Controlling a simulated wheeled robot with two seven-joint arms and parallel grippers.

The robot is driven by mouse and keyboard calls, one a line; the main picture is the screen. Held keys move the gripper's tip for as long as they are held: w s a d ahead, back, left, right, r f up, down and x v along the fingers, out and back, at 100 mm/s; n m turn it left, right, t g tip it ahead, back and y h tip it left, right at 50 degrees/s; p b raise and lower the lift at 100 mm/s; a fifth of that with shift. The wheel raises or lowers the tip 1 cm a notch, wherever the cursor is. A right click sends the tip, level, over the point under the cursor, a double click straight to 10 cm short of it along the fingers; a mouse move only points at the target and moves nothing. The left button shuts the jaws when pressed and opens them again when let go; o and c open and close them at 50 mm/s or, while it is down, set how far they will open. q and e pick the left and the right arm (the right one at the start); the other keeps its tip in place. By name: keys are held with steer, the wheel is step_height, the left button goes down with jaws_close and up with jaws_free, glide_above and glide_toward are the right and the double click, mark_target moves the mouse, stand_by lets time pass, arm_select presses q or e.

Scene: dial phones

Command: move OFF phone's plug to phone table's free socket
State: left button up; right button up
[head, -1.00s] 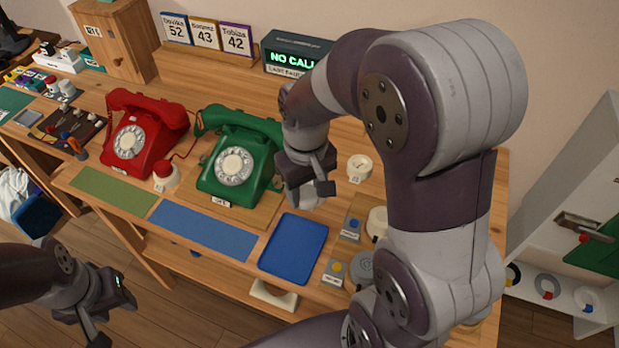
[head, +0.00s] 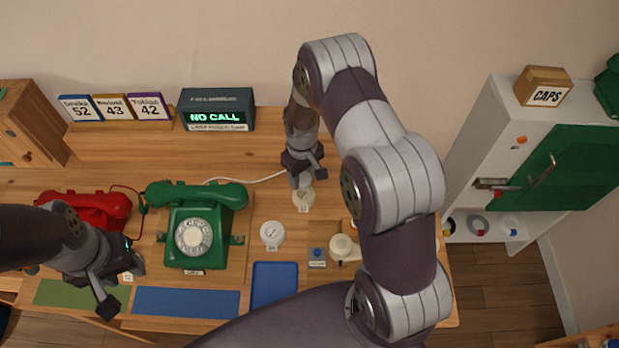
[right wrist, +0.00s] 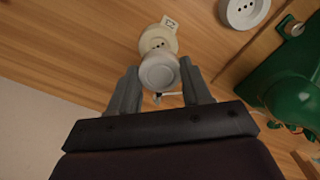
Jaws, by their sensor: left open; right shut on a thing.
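The green dial phone (head: 200,228) stands on the wooden table with a small label at its front, too small to read surely. A white cord runs from behind it to my right gripper (head: 303,180). That gripper is shut on the pale plug (right wrist: 159,72), at the far round socket (head: 303,197). In the right wrist view the plug overlaps this socket (right wrist: 156,41); I cannot tell whether it is seated. The near socket (head: 271,233) is empty, its holes showing in the right wrist view (right wrist: 243,10). My left gripper (head: 120,285) is open and empty near the table's front left.
The red phone (head: 88,205) is partly behind my left arm. A NO CALL display (head: 216,110) and number cards stand at the back. A blue tray (head: 275,287) lies in front of the near socket. A white cabinet (head: 490,150) stands right.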

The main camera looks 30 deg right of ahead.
steer(key=shift+w+d, duration=0.25)
steer(key=shift+w, duration=0.3)
steer(key=shift+s+r+n, duration=0.1)
steer(key=shift+s+n, duration=0.1)
steer(key=shift+n, duration=0.1)
steer(key=shift+s+b, duration=0.35)
steer(key=shift+b, duration=0.05)
steer(key=shift+s+a+f+b, duration=0.1)
steer(key=shift+f+b, duration=0.2)
steer(key=shift+f, duration=0.1)
steer(key=f+b, duration=0.1)
steer(key=w+f+b, duration=0.1)
steer(key=f, duration=0.1)
steer(key=shift+f, duration=0.2)
steer(key=shift+s+f+b, duration=0.1)
steer(key=shift+f+b, duration=0.25)
steer(key=shift+b, duration=0.1)
steer(key=shift+s+f, duration=0.1)
steer(key=shift+s, duration=0.1)
arm_select(q)
steer(key=f, duration=0.2)
steer(key=s+f, duration=0.1)
steer(key=f, duration=0.1)
steer(key=shift+f, duration=0.1)
arm_select(e)
steer(key=shift+w, duration=0.1)
